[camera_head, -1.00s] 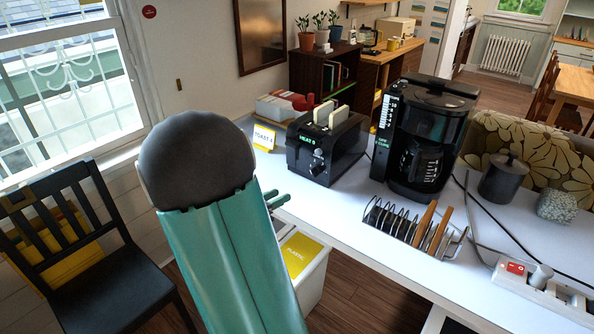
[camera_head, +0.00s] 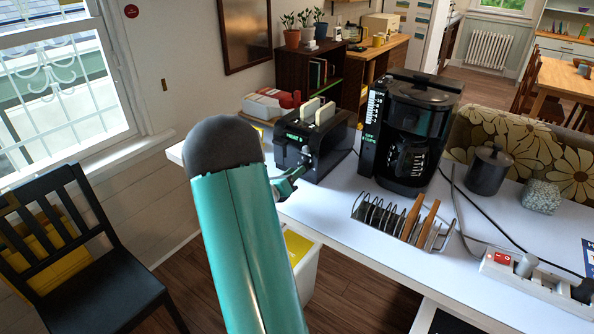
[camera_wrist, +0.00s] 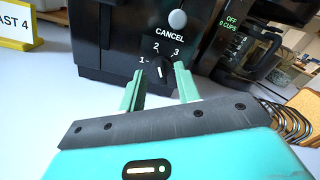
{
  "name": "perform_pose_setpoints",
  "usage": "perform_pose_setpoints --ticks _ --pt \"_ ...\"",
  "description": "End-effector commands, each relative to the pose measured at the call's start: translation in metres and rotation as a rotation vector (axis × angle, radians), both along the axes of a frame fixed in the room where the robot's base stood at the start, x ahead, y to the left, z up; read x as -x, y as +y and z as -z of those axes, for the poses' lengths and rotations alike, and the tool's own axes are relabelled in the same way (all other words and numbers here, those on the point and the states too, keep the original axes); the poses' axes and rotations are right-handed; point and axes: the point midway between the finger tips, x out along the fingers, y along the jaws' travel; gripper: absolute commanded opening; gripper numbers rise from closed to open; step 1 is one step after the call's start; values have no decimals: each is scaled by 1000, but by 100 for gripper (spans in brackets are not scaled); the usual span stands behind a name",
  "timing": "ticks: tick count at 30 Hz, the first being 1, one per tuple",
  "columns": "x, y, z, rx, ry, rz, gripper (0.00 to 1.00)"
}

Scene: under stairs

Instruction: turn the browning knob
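The black toaster (camera_head: 326,160) stands on the white counter with two slices of bread (camera_head: 318,112) in its top. In the wrist view its front (camera_wrist: 105,45) shows the dark browning knob (camera_wrist: 159,69), with a white pointer line and the numbers 1, 2 and 3 around it. The pointer is roughly upright, near the 2. My gripper (camera_wrist: 160,82) is open, its two green fingers spread left and right of the knob with gaps to each. Whether the tips reach around it is unclear. In the head view my gripper (camera_head: 294,180) is at the toaster's front, partly hidden by my arm.
A grey round button (camera_wrist: 177,19) marked CANCEL sits above the knob. A black coffee maker (camera_head: 412,130) stands right of the toaster. A toast rack (camera_head: 405,222) is in front. A sign reading AST 4 (camera_wrist: 16,25) stands left. The counter before the toaster is clear.

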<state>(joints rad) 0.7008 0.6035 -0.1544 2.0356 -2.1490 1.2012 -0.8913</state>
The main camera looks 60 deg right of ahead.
Motion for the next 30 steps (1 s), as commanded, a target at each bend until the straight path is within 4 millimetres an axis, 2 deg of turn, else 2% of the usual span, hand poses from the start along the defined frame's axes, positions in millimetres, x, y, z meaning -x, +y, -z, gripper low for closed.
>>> perform_pose_setpoints --ticks 3,6,14,19,20,30 --pt "2 -15 0 -1 -1 1 33" --pt "3 -20 0 0 -1 -1 33" --pt "3 -22 0 0 -1 -1 33" --pt "3 -21 0 0 -1 -1 3" --pt "3 -21 0 0 -1 -1 0" --pt "3 -21 0 3 -22 -1 0"
